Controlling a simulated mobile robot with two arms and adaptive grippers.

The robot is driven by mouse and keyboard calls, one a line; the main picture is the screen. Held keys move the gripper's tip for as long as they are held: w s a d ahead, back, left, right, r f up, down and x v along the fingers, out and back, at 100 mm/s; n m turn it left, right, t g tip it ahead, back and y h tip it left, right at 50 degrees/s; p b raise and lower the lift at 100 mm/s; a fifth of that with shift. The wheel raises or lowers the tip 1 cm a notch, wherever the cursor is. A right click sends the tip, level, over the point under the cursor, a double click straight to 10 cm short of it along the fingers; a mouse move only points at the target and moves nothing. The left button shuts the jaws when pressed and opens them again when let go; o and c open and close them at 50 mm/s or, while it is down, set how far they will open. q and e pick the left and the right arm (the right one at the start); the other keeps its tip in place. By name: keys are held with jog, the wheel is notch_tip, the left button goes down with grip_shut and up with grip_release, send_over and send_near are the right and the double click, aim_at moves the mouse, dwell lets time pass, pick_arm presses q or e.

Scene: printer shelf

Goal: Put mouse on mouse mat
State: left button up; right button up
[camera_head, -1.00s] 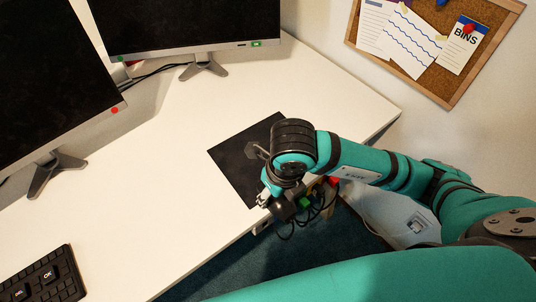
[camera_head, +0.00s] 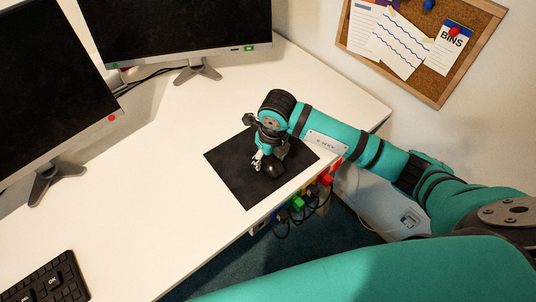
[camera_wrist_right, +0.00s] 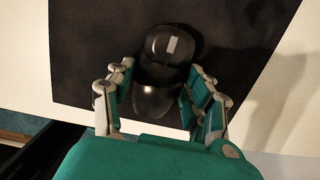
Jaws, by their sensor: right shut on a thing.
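The black mouse mat (camera_head: 234,178) lies on the white desk near its front edge. My right gripper (camera_head: 261,163) is over the mat in the head view. In the right wrist view, my right gripper (camera_wrist_right: 162,97) has its fingers on both sides of a glossy black mouse (camera_wrist_right: 167,58) and is shut on it. The mouse is over the mat (camera_wrist_right: 90,40); I cannot tell whether it touches the mat. In the head view the mouse (camera_head: 274,168) shows as a dark shape beside the fingers. My left gripper is not in view.
Two monitors (camera_head: 175,30) (camera_head: 45,95) stand at the back and left of the desk (camera_head: 150,190). A black keyboard (camera_head: 45,280) is at the lower left. Coloured plugs and cables (camera_head: 297,205) hang at the desk's front edge. The desk middle is clear.

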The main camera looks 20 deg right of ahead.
aim_at(272, 161)
jog(key=shift+f, duration=0.1)
jog(key=o, duration=0.7)
jog(key=shift+f, duration=0.1)
jog(key=o, duration=0.5)
notch_tip(272, 161, up, 12)
jog(key=s+b, duration=0.1)
jog(key=shift+s+d+r, duration=0.2)
jog(key=shift+s+d, duration=0.1)
jog(key=shift+s, duration=0.05)
